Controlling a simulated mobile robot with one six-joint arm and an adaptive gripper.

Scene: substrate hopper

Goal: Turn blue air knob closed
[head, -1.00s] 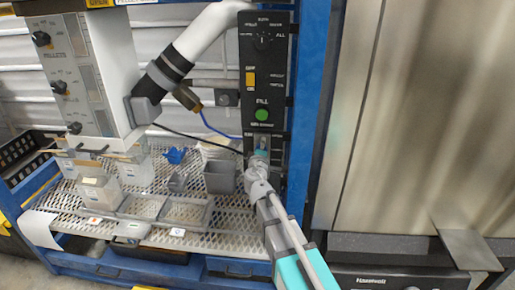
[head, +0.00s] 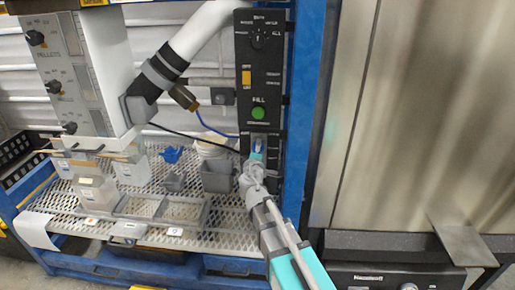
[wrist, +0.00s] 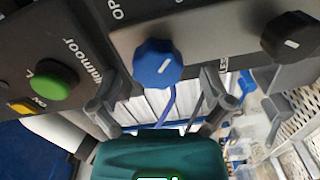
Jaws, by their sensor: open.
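The blue air knob (wrist: 157,62) is a faceted knob with a white mark, mounted on a grey plate (wrist: 205,30) in the wrist view. It stands just ahead of my gripper (wrist: 160,98), between the lines of its two spread fingers. The fingers are open and empty, and I see no contact with the knob. In the head view, my gripper (head: 256,162) is at the lower end of the black control panel (head: 259,75). The blue knob (head: 257,147) shows small just above it, partly hidden.
A black knob (wrist: 290,37) sits right of the blue one in the wrist view. A green button (wrist: 53,80) and a yellow switch (wrist: 22,107) are at the left. Grey bins (head: 217,177) and a blue scoop (head: 171,155) are on the mesh shelf (head: 60,200).

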